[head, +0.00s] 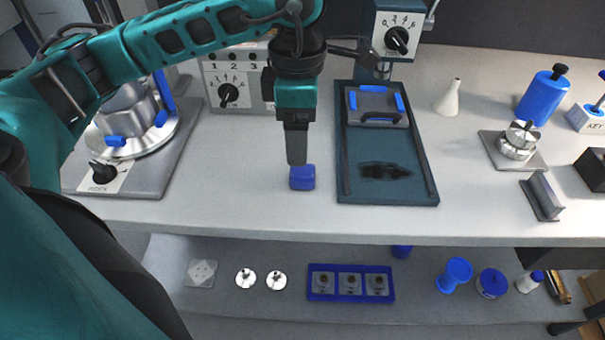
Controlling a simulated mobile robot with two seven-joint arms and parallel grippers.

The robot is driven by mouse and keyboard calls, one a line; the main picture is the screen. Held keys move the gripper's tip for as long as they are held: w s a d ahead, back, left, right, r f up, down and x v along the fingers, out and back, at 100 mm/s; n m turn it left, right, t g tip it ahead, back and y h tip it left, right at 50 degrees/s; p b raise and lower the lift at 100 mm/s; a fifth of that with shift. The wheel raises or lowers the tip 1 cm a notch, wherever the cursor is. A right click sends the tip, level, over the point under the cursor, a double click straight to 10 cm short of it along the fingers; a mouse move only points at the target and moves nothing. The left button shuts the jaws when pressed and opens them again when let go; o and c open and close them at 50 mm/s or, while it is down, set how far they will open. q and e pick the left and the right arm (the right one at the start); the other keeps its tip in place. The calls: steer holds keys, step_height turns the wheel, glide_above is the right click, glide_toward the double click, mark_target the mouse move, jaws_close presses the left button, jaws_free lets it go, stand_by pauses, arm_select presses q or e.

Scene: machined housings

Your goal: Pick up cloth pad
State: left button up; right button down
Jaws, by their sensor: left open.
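A small blue block-like pad (302,178), which I take to be the cloth pad, lies on the light worktop near its front edge, left of the dark tray. My left gripper (297,160) points down just above and behind it. The gripper is open; its fingers line up in this view, so the gap between them is hidden. The fingertips overlap the pad's upper edge in the picture, and I cannot tell if they touch it. Nothing is seen held. My right gripper is not clearly seen.
A dark tray (388,191) with a dark smear and a blue-edged part stands right of the pad. A dial box (230,92) is behind. A white cone bottle (448,98) and a blue bottle (542,92) stand right. A lower shelf holds a blue three-part holder (350,298).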

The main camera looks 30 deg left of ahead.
mark_target(302, 171)
arm_select(q)
step_height(302, 171, down, 3)
steer(key=shift+f, duration=0.1)
steer(key=shift+w+d+f, duration=0.1)
steer(key=shift+d+f, duration=0.05)
steer(key=shift+f, duration=1.2)
steer(key=shift+d+f, duration=0.1)
steer(key=shift+f, duration=1.2)
steer(key=c, duration=1.1)
steer(key=shift+r, duration=0.1)
step_height(302, 171, up, 20)
steer(key=p, duration=0.2)
steer(key=shift+p, duration=0.35)
